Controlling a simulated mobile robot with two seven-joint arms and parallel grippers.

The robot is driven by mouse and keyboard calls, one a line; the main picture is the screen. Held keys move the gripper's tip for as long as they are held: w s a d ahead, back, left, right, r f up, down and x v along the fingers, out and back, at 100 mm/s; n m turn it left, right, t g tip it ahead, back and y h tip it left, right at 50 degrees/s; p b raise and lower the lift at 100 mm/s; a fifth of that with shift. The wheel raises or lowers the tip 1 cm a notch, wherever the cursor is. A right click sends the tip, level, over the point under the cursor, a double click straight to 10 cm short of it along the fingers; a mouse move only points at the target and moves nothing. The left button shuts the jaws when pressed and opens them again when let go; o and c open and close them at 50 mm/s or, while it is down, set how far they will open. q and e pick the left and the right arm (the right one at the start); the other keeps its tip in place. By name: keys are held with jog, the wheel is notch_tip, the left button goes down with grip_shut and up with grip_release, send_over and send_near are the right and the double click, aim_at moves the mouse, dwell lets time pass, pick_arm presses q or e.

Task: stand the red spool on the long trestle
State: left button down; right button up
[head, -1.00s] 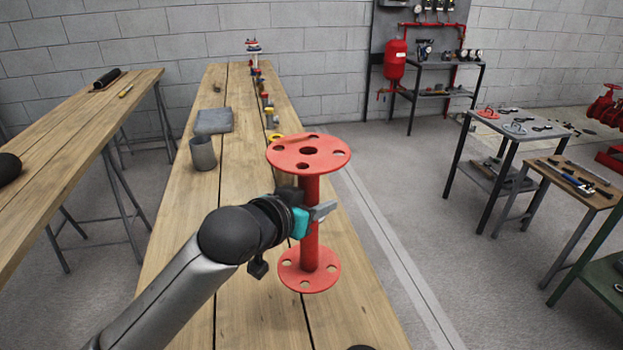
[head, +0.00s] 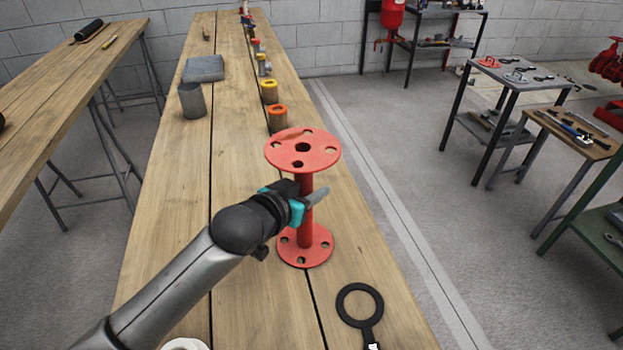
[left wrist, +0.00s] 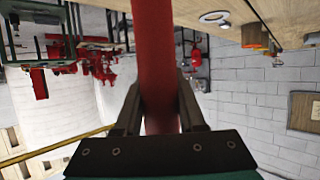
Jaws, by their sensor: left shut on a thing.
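The red spool (head: 304,212), with a round holed flange at each end, is upright in the head view. My left gripper (head: 310,199) is shut around its middle tube, which also shows in the left wrist view (left wrist: 157,60) between the two fingers (left wrist: 160,112). The long trestle (head: 180,190) is a plank-topped wooden table running away from me. The spool's lower flange appears over the right part of its top; I cannot tell whether it touches the planks. My right gripper is not in view.
A black ring-headed tool (head: 360,302) lies near the spool, at the front right. Orange-topped (head: 277,118) and yellow-topped (head: 269,91) pieces line the trestle behind it. A grey cup (head: 192,101) and grey block (head: 204,69) stand farther left. Planks left of the spool are clear.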

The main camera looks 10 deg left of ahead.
pick_arm(q)
jog(key=shift+w+d+r, duration=0.1)
jog(key=shift+r, duration=0.25)
jog(key=c, duration=0.9)
grip_release()
jog(key=shift+f, duration=0.45)
jog(key=shift+c, duration=0.2)
jog(key=o, duration=0.4)
jog(key=shift+o, duration=0.2)
jog(key=shift+r, duration=0.1)
jog(key=shift+s+a+r, duration=0.2)
jog(key=shift+s+r, duration=0.05)
jog(key=shift+s, duration=0.25)
jog(key=p+v, duration=0.2)
jog(key=v, duration=0.9)
jog(key=shift+p, duration=0.35)
